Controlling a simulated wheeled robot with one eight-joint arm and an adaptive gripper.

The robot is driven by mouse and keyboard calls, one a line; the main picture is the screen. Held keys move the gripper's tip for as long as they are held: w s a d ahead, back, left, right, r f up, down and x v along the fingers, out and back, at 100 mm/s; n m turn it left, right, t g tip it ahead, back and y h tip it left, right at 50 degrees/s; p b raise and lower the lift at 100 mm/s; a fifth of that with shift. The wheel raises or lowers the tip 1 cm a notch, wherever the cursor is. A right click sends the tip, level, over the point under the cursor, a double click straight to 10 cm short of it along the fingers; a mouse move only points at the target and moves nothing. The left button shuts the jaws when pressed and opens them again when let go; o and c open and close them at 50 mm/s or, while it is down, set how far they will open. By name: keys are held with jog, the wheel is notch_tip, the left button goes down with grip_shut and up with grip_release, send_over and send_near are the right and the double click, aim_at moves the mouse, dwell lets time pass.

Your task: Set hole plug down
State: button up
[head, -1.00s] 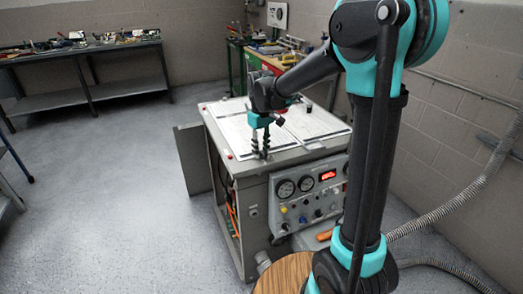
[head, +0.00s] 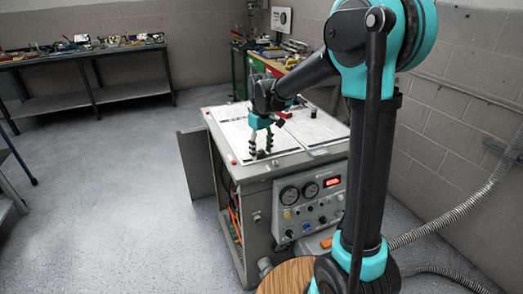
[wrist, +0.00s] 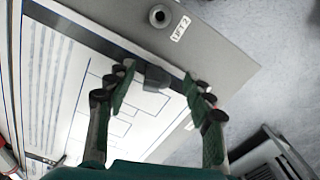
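The hole plug appears as a small dark grey block (wrist: 157,77) on the black-bordered white diagram sheet in the wrist view. My gripper (wrist: 158,78) is open, with one finger on each side of the plug. The right finger is clear of it; whether the left fingertip touches it I cannot tell. In the head view my gripper (head: 262,150) points down over the front left of the cabinet top, with a dark bit low between its fingers. A round fitting with a dark centre (wrist: 159,15) sits in the grey cabinet top beside a small white label (wrist: 180,28).
The grey cabinet (head: 258,215) has a front panel of gauges (head: 289,195) and an open side door (head: 196,163). A small black cylinder (head: 313,112) and a red item (head: 283,115) show on or above its top. A workbench (head: 85,60) stands at the back left.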

aim_at(261, 153)
notch_tip(261, 153, up, 12)
dwell(0.7)
jog(key=s+d+f+m+t, duration=0.4)
jog(key=s+d+f+m, duration=0.4)
jog(key=s+d+f, duration=1)
jog(key=s+f, duration=0.2)
jog(key=s, duration=0.1)
jog(key=shift+d+f, duration=0.15)
jog(key=shift+d, duration=0.05)
jog(key=shift+s, duration=0.1)
